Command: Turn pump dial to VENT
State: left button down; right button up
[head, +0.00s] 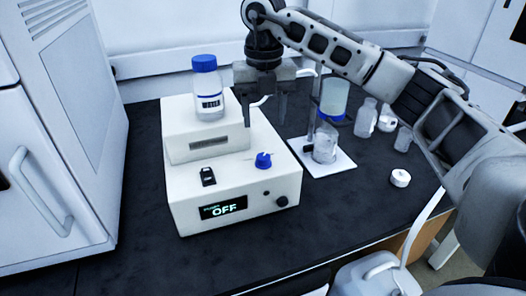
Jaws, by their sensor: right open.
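The white pump (235,180) stands on the dark bench in the head view. Its front display (223,208) reads OFF. A blue dial (263,160) sits on its top face at the right. A small black switch (208,176) is to the left of the dial. A dark knob (282,201) is at the right of the front face. My right gripper (264,117) points down above and behind the blue dial, with its fingers apart and nothing visible between them. It is not touching the dial. My left gripper is not in view.
A blue-capped bottle (208,90) stands on the pump's raised rear part. To the right, a stand with a white base (335,163) holds a blue-ended vessel (334,98) over a beaker (325,146). Several glass containers stand farther right. The bench front is clear.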

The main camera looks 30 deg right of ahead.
aim_at(263, 156)
notch_tip(263, 156, down, 10)
jog(key=shift+r, duration=0.1)
jog(key=shift+c, duration=0.3)
jog(key=c, duration=0.9)
